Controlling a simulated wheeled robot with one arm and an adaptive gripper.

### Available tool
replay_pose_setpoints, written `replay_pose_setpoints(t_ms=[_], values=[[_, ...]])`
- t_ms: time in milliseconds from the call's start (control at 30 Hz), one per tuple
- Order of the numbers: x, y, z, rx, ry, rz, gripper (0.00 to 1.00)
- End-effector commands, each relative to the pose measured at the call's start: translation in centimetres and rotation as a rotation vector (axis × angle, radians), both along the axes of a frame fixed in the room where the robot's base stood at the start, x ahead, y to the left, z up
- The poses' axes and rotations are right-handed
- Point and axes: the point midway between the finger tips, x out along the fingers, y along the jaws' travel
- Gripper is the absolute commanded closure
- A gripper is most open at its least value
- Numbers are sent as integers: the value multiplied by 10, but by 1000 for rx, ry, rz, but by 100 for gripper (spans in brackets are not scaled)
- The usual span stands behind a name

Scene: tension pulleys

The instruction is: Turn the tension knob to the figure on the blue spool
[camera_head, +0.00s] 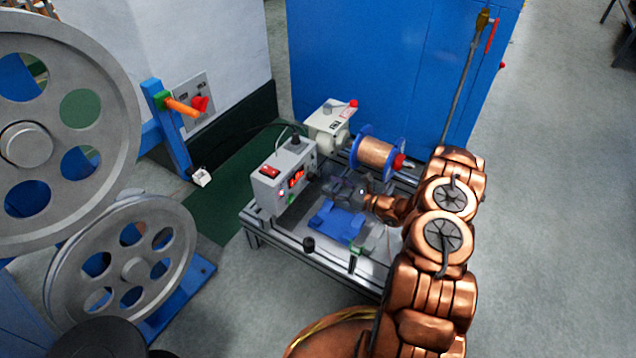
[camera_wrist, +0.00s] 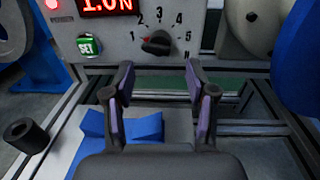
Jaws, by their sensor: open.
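In the wrist view a grey control box (camera_wrist: 112,47) carries a black tension knob (camera_wrist: 157,43) with a reddish mark. Figures are printed in an arc around it; 2 to 5 are readable. The red display (camera_wrist: 108,6) reads 1.0N. My gripper (camera_wrist: 159,74) is open and empty, its two fingers apart, below and in front of the knob, not visibly touching it. In the head view my gripper (camera_head: 350,190) is beside the control box (camera_head: 268,192). The blue spool (camera_head: 376,153) holds copper wire; I can read no figure on it.
A green SET button (camera_wrist: 88,45) sits left of the knob. A blue block (camera_wrist: 138,128) lies beneath my gripper, and a black cylinder (camera_wrist: 27,135) stands at left. A white box (camera_head: 328,122) stands behind the control box. Large grey pulleys (camera_head: 118,262) are at left.

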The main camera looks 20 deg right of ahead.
Motion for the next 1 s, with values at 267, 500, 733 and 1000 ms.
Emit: replay_pose_setpoints(t_ms=[267, 500, 733, 1000], values=[[31, 24, -1, -1, -2, 2, 44], [42, 33, 0, -1, -1, 2, 44], [43, 33, 0, 0, 0, 1, 44], [43, 32, 0, -1, -1, 1, 70]])
